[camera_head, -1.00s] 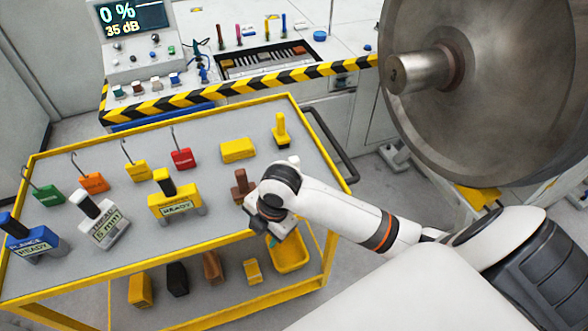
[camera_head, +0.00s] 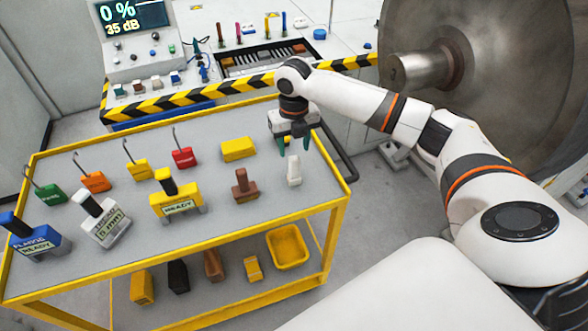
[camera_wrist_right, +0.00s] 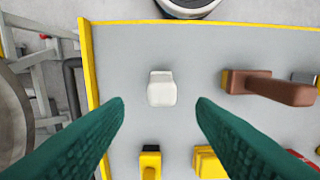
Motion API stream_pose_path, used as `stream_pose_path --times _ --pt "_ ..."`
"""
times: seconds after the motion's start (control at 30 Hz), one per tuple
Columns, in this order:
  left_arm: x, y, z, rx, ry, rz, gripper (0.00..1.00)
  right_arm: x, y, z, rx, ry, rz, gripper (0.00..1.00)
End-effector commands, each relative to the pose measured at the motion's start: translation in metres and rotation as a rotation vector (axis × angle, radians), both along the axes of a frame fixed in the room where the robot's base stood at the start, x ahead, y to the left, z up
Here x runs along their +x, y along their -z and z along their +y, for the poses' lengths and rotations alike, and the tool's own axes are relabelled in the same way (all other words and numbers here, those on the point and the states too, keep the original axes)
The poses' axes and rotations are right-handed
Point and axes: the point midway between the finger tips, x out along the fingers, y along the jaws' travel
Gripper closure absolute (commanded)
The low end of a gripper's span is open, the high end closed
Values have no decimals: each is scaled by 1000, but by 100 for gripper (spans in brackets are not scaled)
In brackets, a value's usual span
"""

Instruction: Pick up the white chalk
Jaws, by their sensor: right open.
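The white chalk (camera_head: 294,171) stands near the right edge of the yellow-framed cart top (camera_head: 225,240). It also shows in the right wrist view (camera_wrist_right: 162,88), ahead of and between the two green fingers. My right gripper (camera_head: 294,148) is open and empty, pointing down above the cart, just behind the chalk in the head view. The fingers (camera_wrist_right: 160,105) are apart, and nothing is between their tips. My left gripper is not in view.
A brown stamp-like block (camera_head: 244,185) stands left of the chalk. A yellow block (camera_head: 238,149) lies behind it. A yellow bin (camera_head: 288,247) is on the lower shelf. A large metal wheel (camera_head: 480,80) stands at the right.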

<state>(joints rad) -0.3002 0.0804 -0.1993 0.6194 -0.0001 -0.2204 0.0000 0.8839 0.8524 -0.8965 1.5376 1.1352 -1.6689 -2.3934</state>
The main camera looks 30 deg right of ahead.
Motion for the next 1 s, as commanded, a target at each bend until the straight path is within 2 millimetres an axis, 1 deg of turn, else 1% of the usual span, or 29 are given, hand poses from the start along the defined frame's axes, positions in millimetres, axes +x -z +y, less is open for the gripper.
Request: stream_pose_path --times 0.03,0.1,0.27,0.37,0.47,0.5,0.6,0.7,0.9,0.97,1.0 --pt "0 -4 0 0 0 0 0 -1 7 0 -1 0 2 49" --pt "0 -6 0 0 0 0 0 0 16 0 0 1 2 49" --pt "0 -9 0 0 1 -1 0 -1 26 1 0 0 0 49" --pt "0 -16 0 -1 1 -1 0 -3 36 2 0 1 3 49" --pt "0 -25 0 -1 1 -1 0 -6 52 3 -1 2 2 49" --pt "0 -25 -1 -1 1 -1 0 -5 59 3 0 2 1 49" --pt "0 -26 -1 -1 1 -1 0 -5 71 3 0 1 0 49" --pt "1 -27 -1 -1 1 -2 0 -5 76 3 0 1 -2 49" --pt "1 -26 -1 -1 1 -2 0 -5 77 3 0 1 -2 49" --pt "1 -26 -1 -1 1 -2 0 -5 76 3 0 1 -2 59" --pt "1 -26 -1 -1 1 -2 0 -5 76 3 0 1 -2 65"
